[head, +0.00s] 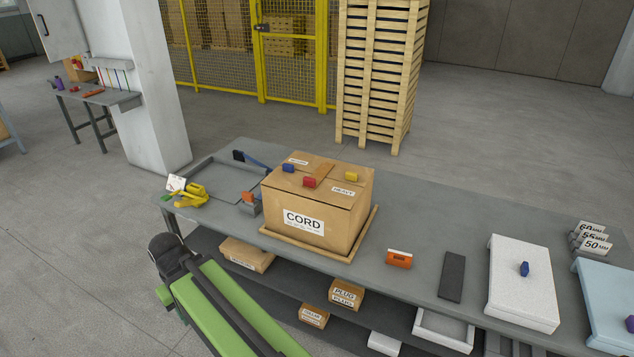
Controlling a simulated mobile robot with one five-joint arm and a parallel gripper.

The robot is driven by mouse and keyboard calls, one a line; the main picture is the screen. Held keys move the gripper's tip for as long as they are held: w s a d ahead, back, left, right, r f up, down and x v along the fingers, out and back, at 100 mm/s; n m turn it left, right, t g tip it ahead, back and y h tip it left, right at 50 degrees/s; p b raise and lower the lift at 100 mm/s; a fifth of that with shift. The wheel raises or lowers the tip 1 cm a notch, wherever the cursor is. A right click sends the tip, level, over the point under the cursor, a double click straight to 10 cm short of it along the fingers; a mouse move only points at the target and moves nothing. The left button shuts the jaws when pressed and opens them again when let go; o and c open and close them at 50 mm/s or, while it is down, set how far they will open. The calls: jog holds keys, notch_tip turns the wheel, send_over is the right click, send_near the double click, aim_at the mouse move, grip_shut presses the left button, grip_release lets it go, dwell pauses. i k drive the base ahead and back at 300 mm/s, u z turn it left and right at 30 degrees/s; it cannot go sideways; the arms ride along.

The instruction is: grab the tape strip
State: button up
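A closed cardboard box (338,213) labelled CORD stands on the grey bench. A short brown strip (319,175) lies across the middle of its top and looks like the tape strip; its ends are hard to make out. Blue (288,168), red (309,182) and yellow (352,174) small blocks sit on the box top around it. My green arm (225,310) is at the lower left, in front of the bench and apart from the box. My gripper's fingers cannot be seen.
A wooden edging (340,257) borders the box's base. A yellow tool (190,195) and a grey tray (215,172) lie to the left. An orange-and-white block (399,259), a dark flat strip (452,277) and a white slab (522,282) lie to the right.

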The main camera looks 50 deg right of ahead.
aim_at(312, 182)
jog(key=z, duration=0.05)
jog(key=i, duration=0.9)
jog(key=u, duration=0.05)
